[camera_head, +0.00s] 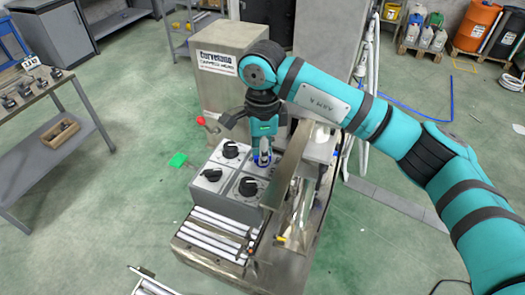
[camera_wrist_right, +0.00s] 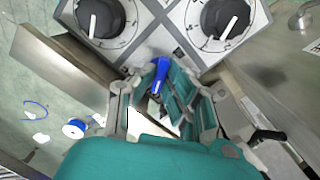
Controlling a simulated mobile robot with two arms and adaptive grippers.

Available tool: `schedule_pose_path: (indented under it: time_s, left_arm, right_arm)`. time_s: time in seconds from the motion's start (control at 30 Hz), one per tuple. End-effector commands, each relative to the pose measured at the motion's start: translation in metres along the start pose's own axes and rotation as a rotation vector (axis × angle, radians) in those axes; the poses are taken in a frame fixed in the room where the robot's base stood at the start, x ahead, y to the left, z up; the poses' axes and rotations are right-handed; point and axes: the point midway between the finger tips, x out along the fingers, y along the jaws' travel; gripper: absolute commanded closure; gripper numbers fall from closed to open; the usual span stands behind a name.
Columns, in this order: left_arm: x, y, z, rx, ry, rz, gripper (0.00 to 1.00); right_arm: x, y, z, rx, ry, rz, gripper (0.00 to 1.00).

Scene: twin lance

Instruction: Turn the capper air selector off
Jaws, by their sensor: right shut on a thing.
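A grey control box (camera_head: 205,193) carries several dials with black knobs. My right gripper (camera_head: 262,160) comes down over the back right of its top, shut on a blue handle. In the right wrist view, the blue handle (camera_wrist_right: 159,74) sits between the fingers of my right gripper (camera_wrist_right: 160,88), which hide part of it. Two black knobs with white pointers, a left one (camera_wrist_right: 100,17) and a right one (camera_wrist_right: 224,19), stand on round scales beyond it. The labels are too small to read, so I cannot tell which control is the capper air selector. My left gripper is not in view.
A metal cabinet with a sign (camera_head: 215,62) stands behind the box. A red-knobbed lever (camera_head: 201,121) is at its left. A metal guard plate (camera_head: 287,165) rises close to the right of my gripper. A roller bed (camera_head: 215,230) lies in front.

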Motion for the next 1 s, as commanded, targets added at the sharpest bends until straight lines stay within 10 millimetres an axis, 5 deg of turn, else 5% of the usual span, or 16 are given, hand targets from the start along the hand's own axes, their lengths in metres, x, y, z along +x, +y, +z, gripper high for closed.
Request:
schedule_pose_path:
  time_s: [0.47, 1.0]
  left_arm:
    - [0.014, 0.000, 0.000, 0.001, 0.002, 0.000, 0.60]
    - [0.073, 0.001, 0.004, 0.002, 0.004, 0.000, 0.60]
  right_arm:
    - [0.003, -0.001, 0.000, 0.073, 0.001, -0.003, 1.00]
    - [0.004, -0.001, 0.000, 0.527, -0.001, -0.005, 1.00]
